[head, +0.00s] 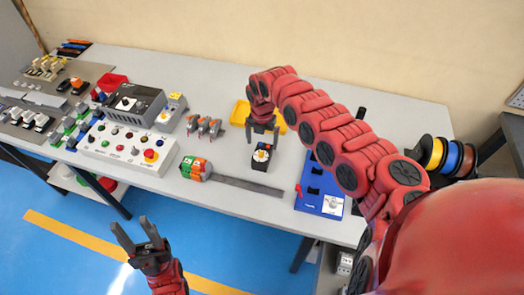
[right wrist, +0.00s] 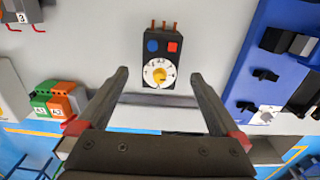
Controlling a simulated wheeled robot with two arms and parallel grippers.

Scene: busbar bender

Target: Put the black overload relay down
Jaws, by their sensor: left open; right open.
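The black overload relay (head: 262,157) rests on the grey table, with a white dial face and a yellow knob. In the right wrist view the relay (right wrist: 161,62) shows its blue and red buttons and copper pins, standing beyond the fingertips. My right gripper (head: 262,130) is open just behind and above the relay in the head view. Its fingers (right wrist: 158,75) are spread wide and nothing is between them that I can see gripped. My left gripper (head: 138,238) is open and empty, out over the blue floor in front of the table.
A dark flat bar (head: 245,185) and green and orange terminal blocks (head: 195,168) lie in front of the relay. A blue panel (head: 322,190) stands to its right, a yellow tray (head: 240,113) behind. A white button box (head: 128,147) is at left.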

